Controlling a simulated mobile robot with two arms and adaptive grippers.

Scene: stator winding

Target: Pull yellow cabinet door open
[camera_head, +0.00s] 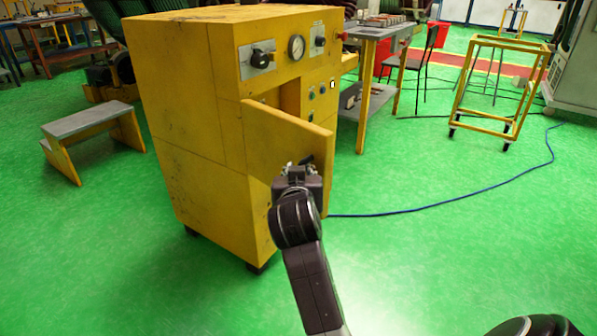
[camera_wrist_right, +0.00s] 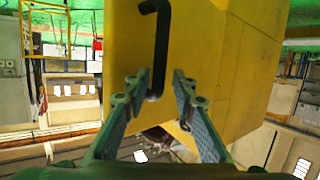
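The yellow cabinet (camera_head: 185,90) stands left of centre in the head view. Its door (camera_head: 285,135) is partly open, swung out toward me, with a gap above it into the cabinet. A black bar handle (camera_wrist_right: 162,40) is on the door in the right wrist view; in the head view only a small dark part of it shows. My right gripper (camera_head: 298,172) is in front of the door at the handle. In the right wrist view its fingers (camera_wrist_right: 158,84) are apart, one on each side of the handle's lower end, with visible gaps. My left gripper is not in view.
A grey-topped yellow step (camera_head: 90,128) stands left of the cabinet. A workbench (camera_head: 378,32) and a chair (camera_head: 420,55) are behind it to the right. A yellow wheeled frame (camera_head: 500,85) stands farther right. A blue cable (camera_head: 450,203) crosses the otherwise clear green floor.

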